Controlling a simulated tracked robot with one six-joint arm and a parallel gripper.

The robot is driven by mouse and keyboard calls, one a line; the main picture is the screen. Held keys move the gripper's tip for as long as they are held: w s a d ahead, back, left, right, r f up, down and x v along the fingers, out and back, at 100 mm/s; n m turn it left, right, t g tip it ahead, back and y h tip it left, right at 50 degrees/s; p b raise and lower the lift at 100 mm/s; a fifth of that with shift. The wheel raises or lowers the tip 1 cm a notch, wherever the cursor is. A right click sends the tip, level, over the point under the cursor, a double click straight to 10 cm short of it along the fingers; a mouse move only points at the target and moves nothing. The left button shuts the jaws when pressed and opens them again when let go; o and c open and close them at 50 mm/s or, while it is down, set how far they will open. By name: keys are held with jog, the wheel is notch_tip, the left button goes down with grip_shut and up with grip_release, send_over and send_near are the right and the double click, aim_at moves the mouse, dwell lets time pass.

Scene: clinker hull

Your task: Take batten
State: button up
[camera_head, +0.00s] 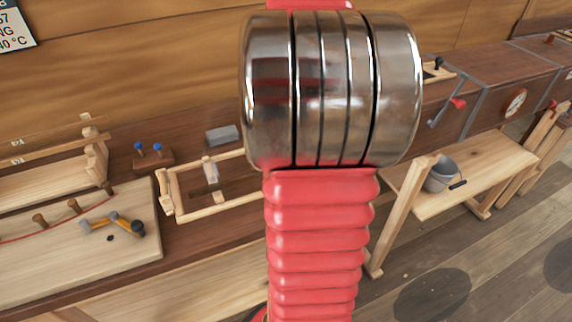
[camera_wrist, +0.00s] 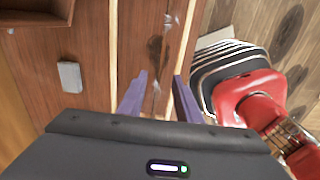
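Thin pale wooden strips that could be battens lie across a rack (camera_head: 55,150) at the left in the head view; I cannot tell which one is the task's batten. In the wrist view, one pale strip (camera_wrist: 113,45) runs left of my gripper (camera_wrist: 158,82). Another pale strip (camera_wrist: 188,45) runs by the right fingertip. My gripper's purple fingers are apart, with only dark wood visible between them. In the head view my arm hides the middle of the bench, and my gripper does not show.
A grey block (camera_head: 222,135) lies on the dark bench behind a pale wooden frame (camera_head: 170,190). A board (camera_head: 30,250) carries pegs and hammers (camera_head: 125,224). A bucket (camera_head: 440,174) stands on a low pale bench at the right. Plank floor (camera_head: 500,255) is open there.

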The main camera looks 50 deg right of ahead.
jog(key=shift+f, duration=4.3)
jog(key=shift+f, duration=0.1)
jog(key=shift+a+f, duration=0.2)
jog(key=shift+f, duration=2.3)
jog(key=shift+c, duration=0.4)
grip_shut()
